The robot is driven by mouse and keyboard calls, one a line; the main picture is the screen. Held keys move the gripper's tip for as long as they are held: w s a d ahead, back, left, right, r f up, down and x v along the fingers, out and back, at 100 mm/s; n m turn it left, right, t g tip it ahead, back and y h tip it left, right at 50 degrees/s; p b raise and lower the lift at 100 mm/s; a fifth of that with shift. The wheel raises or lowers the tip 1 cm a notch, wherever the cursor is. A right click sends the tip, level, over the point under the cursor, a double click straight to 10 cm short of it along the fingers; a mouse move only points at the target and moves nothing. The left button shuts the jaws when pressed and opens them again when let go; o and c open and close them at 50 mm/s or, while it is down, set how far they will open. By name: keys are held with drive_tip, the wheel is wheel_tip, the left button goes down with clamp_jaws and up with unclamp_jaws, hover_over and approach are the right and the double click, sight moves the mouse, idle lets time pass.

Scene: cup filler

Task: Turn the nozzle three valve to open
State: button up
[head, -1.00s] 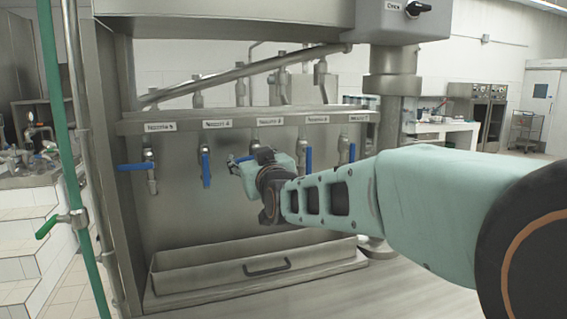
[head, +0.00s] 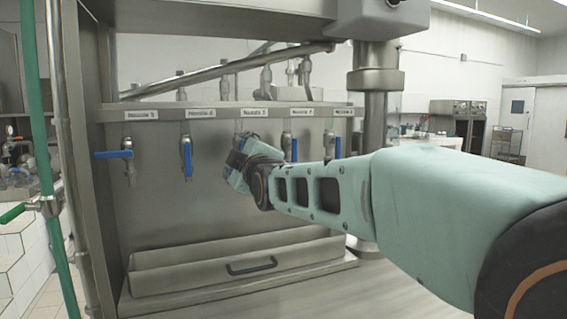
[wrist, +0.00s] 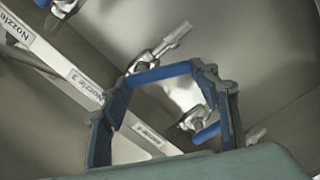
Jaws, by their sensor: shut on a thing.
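The nozzle three valve sits below the Nozzle 3 label (head: 252,112) on the steel filler panel; my gripper mostly hides it in the head view. In the wrist view its blue handle (wrist: 160,74) spans between the fingertips, below the Nozzle 3 label (wrist: 87,86). My gripper (head: 238,160), with blue fingers (wrist: 168,92), is shut on this handle. The handle's exact angle cannot be told in the head view.
The nozzle 4 handle (head: 187,162) hangs down on the left and the nozzle 5 handle (head: 113,155) points left. The nozzle 2 handle (head: 294,150) and nozzle 1 handle (head: 338,147) hang close on the right. A drip tray (head: 200,285) lies below.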

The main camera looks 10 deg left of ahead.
drive_tip(key=shift+w+d+f+n+b, duration=0.1)
drive_tip(key=shift+d+n+b, duration=0.05)
drive_tip(key=shift+n+b, duration=0.7)
drive_tip(key=shift+w+d+f+n+b, duration=0.15)
drive_tip(key=shift+n+b, duration=0.45)
drive_tip(key=shift+n, duration=0.35)
drive_tip(key=shift+d+f+n+b, duration=0.1)
drive_tip(key=shift+d+n+b, duration=0.05)
drive_tip(key=shift+n+b, duration=0.7)
drive_tip(key=shift+r+n, duration=0.15)
drive_tip(key=shift+n, duration=0.1)
drive_tip(key=o, duration=1.2)
drive_tip(key=shift+c, duration=0.2)
